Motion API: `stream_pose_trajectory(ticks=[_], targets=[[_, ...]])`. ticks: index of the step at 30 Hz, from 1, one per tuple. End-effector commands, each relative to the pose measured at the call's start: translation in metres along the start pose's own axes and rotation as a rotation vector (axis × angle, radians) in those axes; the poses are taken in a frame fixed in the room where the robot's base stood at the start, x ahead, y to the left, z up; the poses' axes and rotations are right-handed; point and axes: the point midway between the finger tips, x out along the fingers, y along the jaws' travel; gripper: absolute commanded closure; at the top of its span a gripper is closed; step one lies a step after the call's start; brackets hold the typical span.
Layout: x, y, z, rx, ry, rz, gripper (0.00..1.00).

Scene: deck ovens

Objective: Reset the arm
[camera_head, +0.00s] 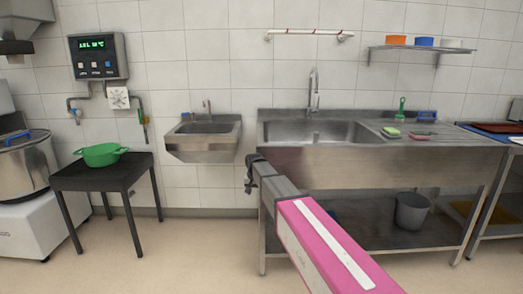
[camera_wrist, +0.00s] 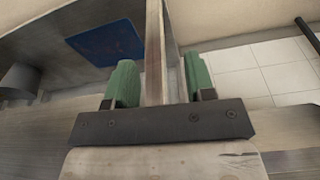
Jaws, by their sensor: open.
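My arm, with a pink and white link, reaches forward in the head view, and my dark gripper (camera_head: 252,172) is at its end, just in front of the left end of the steel sink unit (camera_head: 400,165). In the wrist view my gripper (camera_wrist: 160,84) shows two green fingers set apart, so it is open. A steel upright (camera_wrist: 154,50) shows in the gap between the fingers. I cannot tell how far it is beyond them or whether they touch it. Nothing is held.
A small hand basin (camera_head: 205,138) hangs left of my gripper. A dark table (camera_head: 100,174) with a green pot (camera_head: 101,154) stands further left. A grey bucket (camera_head: 411,210) stands on the sink's lower shelf. The floor between table and sink is clear.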

Motion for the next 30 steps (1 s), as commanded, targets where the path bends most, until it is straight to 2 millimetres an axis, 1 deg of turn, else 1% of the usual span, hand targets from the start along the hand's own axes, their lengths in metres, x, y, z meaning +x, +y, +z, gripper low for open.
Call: stream_pose_trajectory(ticks=[1, 2, 3, 5, 6, 8, 9, 11, 12, 15, 18, 21, 22, 24, 30], targets=[[0.010, 0.030, 0.032, -0.002, -0.017, 0.005, 0.51], [0.015, 0.044, 0.044, -0.007, -0.025, 0.007, 0.51], [0.022, 0.062, 0.061, -0.013, -0.036, 0.008, 0.51], [0.032, 0.089, 0.088, -0.022, -0.054, 0.010, 0.51], [0.038, 0.107, 0.107, -0.026, -0.067, 0.011, 0.51], [0.045, 0.132, 0.136, -0.035, -0.085, 0.012, 0.51], [0.050, 0.148, 0.156, -0.041, -0.098, 0.012, 0.51], [0.055, 0.171, 0.187, -0.049, -0.116, 0.011, 0.51], [0.057, 0.185, 0.206, -0.054, -0.127, 0.009, 0.51], [0.061, 0.213, 0.250, -0.066, -0.153, 0.003, 0.51], [0.062, 0.232, 0.281, -0.075, -0.172, -0.001, 0.51], [0.063, 0.242, 0.299, -0.083, -0.182, -0.005, 0.51], [0.063, 0.244, 0.302, -0.083, -0.184, -0.006, 0.51], [0.064, 0.246, 0.305, -0.085, -0.186, -0.007, 0.51], [0.065, 0.246, 0.305, -0.087, -0.187, -0.007, 0.51]])
